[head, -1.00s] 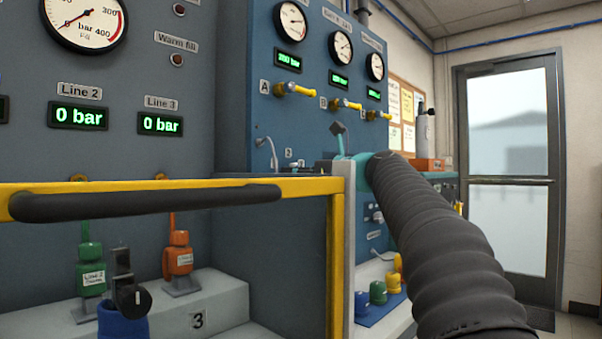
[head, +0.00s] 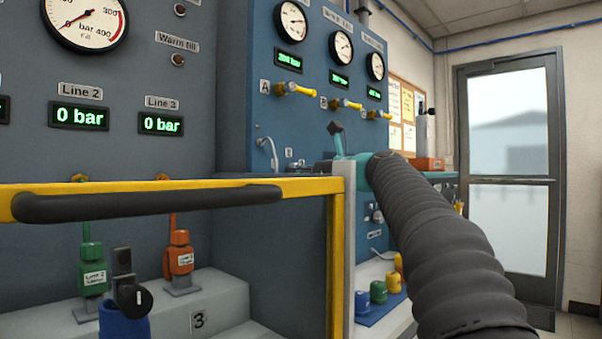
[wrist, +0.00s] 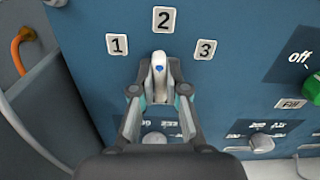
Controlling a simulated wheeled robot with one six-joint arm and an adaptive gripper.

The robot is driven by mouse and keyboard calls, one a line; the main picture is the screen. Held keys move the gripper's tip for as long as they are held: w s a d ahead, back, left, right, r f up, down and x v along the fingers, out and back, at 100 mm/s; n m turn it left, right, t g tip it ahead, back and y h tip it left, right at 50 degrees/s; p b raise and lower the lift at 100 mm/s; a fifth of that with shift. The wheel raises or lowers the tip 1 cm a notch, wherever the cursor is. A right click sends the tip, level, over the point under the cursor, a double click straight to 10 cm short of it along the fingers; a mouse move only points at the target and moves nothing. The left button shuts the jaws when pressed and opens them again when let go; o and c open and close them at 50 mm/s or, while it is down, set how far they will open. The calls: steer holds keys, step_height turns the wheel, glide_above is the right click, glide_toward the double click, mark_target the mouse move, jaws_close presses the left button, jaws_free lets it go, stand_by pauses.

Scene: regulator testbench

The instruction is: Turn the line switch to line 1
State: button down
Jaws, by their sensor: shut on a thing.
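The line switch (wrist: 158,68) is a pale lever knob with a blue mark, on a blue panel in the wrist view. It points up toward the label 2 (wrist: 163,20). The label 1 (wrist: 117,44) is to its left and the label 3 (wrist: 205,49) to its right. My gripper (wrist: 159,92) is shut on the line switch, with one finger on each side of it. In the head view my dark sleeved arm reaches to the bench, and the switch cannot be made out there.
In the wrist view a green knob (wrist: 314,87) sits at the right edge and a grey knob (wrist: 262,144) at lower right. An orange hose (wrist: 21,48) is at upper left. In the head view a yellow rail (head: 305,187) with a black handle (head: 150,203) stands left of my arm.

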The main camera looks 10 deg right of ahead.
steer(key=n+b, duration=0.1)
steer(key=n, duration=0.9)
steer(key=shift+a+f+n, duration=0.1)
steer(key=shift+n, duration=0.2)
steer(key=shift+s, duration=0.1)
stand_by(0.3)
steer(key=c, duration=1.2)
jaws_free()
steer(key=v, duration=1.2)
